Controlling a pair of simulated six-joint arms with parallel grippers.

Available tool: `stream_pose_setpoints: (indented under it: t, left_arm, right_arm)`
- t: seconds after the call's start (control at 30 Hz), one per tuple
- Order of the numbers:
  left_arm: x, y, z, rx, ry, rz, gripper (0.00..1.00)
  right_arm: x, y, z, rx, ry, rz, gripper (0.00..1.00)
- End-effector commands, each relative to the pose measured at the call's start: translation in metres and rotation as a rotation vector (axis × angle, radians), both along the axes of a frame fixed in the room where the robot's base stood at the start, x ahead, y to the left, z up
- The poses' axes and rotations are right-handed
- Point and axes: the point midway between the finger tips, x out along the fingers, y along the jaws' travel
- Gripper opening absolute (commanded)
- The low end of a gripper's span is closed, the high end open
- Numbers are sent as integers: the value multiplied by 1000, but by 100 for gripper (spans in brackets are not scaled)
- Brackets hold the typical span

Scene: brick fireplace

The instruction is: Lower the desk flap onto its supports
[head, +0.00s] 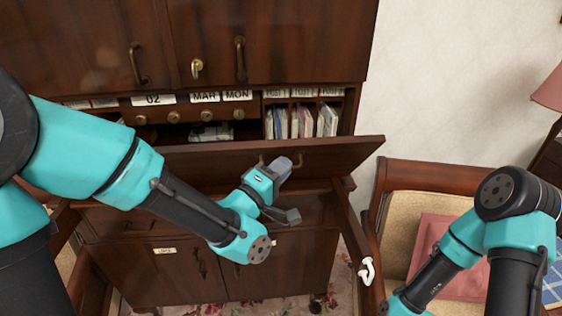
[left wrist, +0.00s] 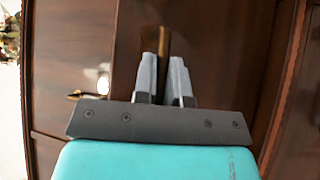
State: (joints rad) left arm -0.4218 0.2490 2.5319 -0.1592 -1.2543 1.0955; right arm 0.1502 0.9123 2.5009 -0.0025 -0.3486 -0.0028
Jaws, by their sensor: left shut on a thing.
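The desk flap (head: 335,155) is a dark wooden panel across the front of the desk, partly lowered and tilted below the pigeonholes. My left gripper (head: 292,166) is at the flap's face, shut on its brass pull (left wrist: 164,45). The left wrist view shows the brass between the two grey fingers; the fingers hide part of it. The right support (head: 352,222) is a wooden bar reaching forward from the desk, below the flap and apart from it. The left support (head: 62,222) shows partly behind my left arm. My right arm shows at lower right, its gripper out of frame.
Above are closed cabinet doors with brass handles (head: 239,58) and pigeonholes with envelopes (head: 300,120). A wooden chair (head: 440,176) with a pink cushion stands close at right. A white hook-like piece (head: 366,270) is at the right support. Lower cupboard doors (head: 280,265) are shut.

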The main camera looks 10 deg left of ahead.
Motion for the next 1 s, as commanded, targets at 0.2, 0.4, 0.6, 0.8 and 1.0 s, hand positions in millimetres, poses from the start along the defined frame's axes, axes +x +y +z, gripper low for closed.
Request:
stream_pose_setpoints:
  t: [0.2,0.4,0.6,0.8,1.0]
  left_arm:
    - [1,0,-1,0,2,1,0]
    - [1,0,0,-1,1,1,26]
    - [1,0,1,-2,-2,1,37]
    - [2,1,2,-2,-4,1,37]
    - [9,3,12,-4,-6,2,37]
  right_arm:
    - [0,0,0,0,0,0,20]
    - [0,0,0,0,0,0,20]
    - [0,0,0,0,0,0,20]
    - [0,0,0,0,0,0,20]
    - [0,0,0,0,0,0,20]
